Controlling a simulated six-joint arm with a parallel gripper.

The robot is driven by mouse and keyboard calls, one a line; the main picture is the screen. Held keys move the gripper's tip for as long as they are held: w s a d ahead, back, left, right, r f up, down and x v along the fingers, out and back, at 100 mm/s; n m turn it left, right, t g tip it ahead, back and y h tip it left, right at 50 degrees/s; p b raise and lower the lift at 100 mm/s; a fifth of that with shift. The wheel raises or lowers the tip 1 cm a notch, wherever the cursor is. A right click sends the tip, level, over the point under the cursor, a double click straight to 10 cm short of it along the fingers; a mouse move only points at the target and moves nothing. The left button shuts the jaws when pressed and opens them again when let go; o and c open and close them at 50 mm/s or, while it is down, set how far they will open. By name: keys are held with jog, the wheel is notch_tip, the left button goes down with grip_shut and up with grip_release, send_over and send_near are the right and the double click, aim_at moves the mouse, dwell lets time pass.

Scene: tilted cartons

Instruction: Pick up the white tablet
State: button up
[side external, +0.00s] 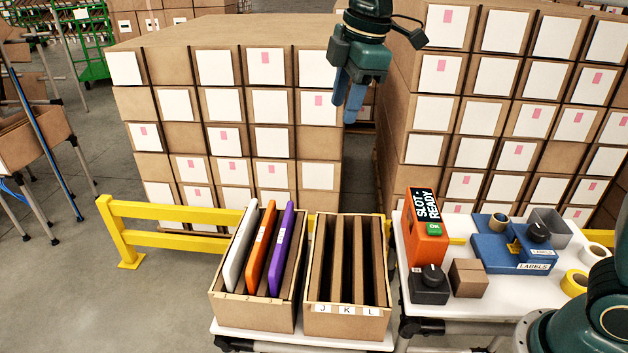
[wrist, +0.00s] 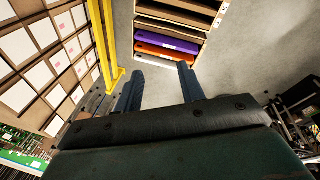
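The white tablet (side external: 240,247) stands tilted in the left slot of the left carton (side external: 252,315). An orange tablet (side external: 259,246) and a purple tablet (side external: 283,249) lean beside it to its right. My gripper (side external: 345,108) is high above the cartons, up and to the right of the white tablet, clear of everything. In the wrist view its two fingers (wrist: 160,72) are spread apart with nothing between them. The white tablet (wrist: 152,59) shows there as a thin pale strip beyond the fingertips, nearest of the tablets; its lower part is hidden.
The right carton (side external: 347,322), marked J, K, L, has empty slots. A table on the right bears an orange "SLOT READY" box (side external: 424,240), a blue labels device (side external: 508,252) and tape rolls. A yellow rail (side external: 165,210) and stacked boxes stand behind.

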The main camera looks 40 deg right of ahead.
jog(key=w+a+f+n+g, duration=0.1)
jog(key=w+a+f+n, duration=0.65)
jog(key=w, duration=0.35)
jog(key=n+g, duration=0.2)
jog(key=n, duration=0.4)
send_over(242, 229)
notch_tip(242, 229, down, 12)
jog(key=shift+r+h, duration=0.2)
jog(key=shift+h, duration=0.1)
jog(key=shift+f, duration=0.1)
jog(key=shift+f, duration=4.2)
jog(key=shift+f, duration=2.6)
